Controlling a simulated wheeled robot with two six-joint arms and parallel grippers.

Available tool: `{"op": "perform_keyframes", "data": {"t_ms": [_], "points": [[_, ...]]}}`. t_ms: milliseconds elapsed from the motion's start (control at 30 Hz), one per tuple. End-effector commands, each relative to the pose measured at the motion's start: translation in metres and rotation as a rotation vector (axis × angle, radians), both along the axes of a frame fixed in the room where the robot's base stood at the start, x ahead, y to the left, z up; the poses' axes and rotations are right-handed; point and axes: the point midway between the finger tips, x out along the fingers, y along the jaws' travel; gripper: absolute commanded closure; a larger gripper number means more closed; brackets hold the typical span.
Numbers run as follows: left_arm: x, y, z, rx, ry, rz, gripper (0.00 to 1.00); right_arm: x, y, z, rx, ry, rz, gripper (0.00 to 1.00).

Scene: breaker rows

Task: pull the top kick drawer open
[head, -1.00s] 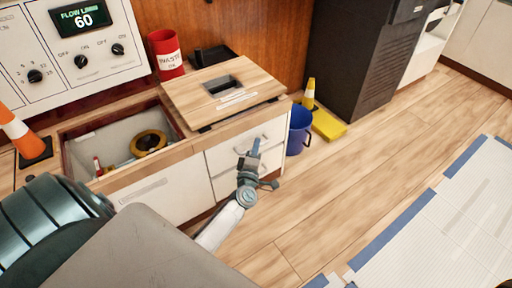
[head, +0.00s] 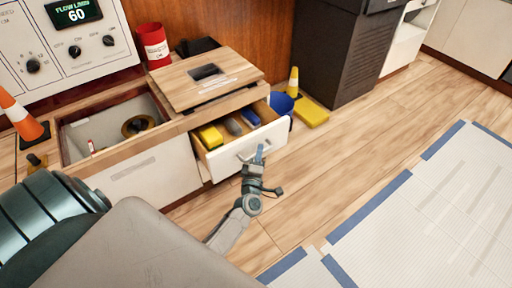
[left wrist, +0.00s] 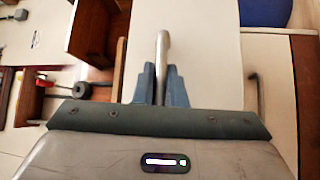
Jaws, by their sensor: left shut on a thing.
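The top kick drawer (head: 272,138) stands pulled out from the cabinet, with its white front well forward of the cabinet face. Inside it lie a yellow item (head: 210,136), a grey item (head: 233,127) and a blue item (head: 250,117). My left gripper (head: 259,156) is shut on the drawer's metal handle (head: 244,157). In the left wrist view, the fingers (left wrist: 161,86) close around the handle (left wrist: 163,48), which stands out from the white drawer front (left wrist: 205,60). My right gripper is in neither view.
A second handle (left wrist: 254,92) shows beside the gripped one in the left wrist view. The wooden floor (head: 330,150) in front is clear.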

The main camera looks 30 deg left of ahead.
Motion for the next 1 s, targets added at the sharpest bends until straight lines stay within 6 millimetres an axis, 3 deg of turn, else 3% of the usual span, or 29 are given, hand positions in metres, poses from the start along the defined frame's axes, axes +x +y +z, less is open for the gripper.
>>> {"op": "perform_keyframes", "data": {"t_ms": [400,967,1000], "points": [[-0.024,-0.057,0.001,-0.001,-0.002,0.002,1.0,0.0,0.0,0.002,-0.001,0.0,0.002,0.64],[-0.028,-0.067,0.001,0.002,-0.003,0.002,1.0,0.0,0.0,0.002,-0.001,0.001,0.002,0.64],[-0.028,-0.067,0.001,0.002,-0.003,0.002,0.85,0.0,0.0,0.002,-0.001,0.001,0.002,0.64]]}}
